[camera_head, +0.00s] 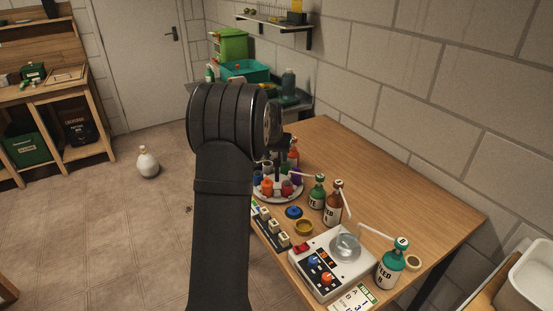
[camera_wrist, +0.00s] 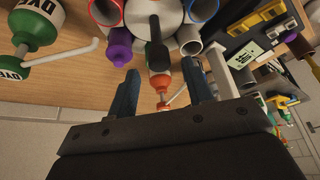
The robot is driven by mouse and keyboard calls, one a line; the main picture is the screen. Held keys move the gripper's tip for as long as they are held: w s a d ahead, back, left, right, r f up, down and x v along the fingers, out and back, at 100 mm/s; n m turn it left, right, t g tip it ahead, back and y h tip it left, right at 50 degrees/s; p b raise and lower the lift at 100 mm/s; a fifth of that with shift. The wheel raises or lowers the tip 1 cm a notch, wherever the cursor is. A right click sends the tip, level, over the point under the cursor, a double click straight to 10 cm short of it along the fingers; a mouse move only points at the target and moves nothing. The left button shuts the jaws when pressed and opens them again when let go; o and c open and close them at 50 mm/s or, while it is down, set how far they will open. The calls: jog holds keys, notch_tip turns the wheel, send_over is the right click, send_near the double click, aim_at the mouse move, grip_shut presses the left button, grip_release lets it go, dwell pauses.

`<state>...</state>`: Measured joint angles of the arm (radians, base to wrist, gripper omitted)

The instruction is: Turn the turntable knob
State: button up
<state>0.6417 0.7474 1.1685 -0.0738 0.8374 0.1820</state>
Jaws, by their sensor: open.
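The turntable (camera_head: 278,201) is a white disc on the wooden table, ringed with coloured cups; my arm covers part of it in the head view. In the wrist view its pale top (camera_wrist: 172,18) shows at the top edge. A dark upright piece, apparently the knob (camera_wrist: 156,50), stands at its middle. My gripper (camera_wrist: 161,84) is open, with one dark blue finger on each side of the line to the knob. The knob lies between and beyond the fingertips in that view; I cannot tell whether they touch it.
A white device (camera_head: 325,285) sits at the table's front. The table's right rear is clear.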

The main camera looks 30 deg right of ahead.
jog(key=shift+x, duration=1.1)
jog(key=c, duration=1)
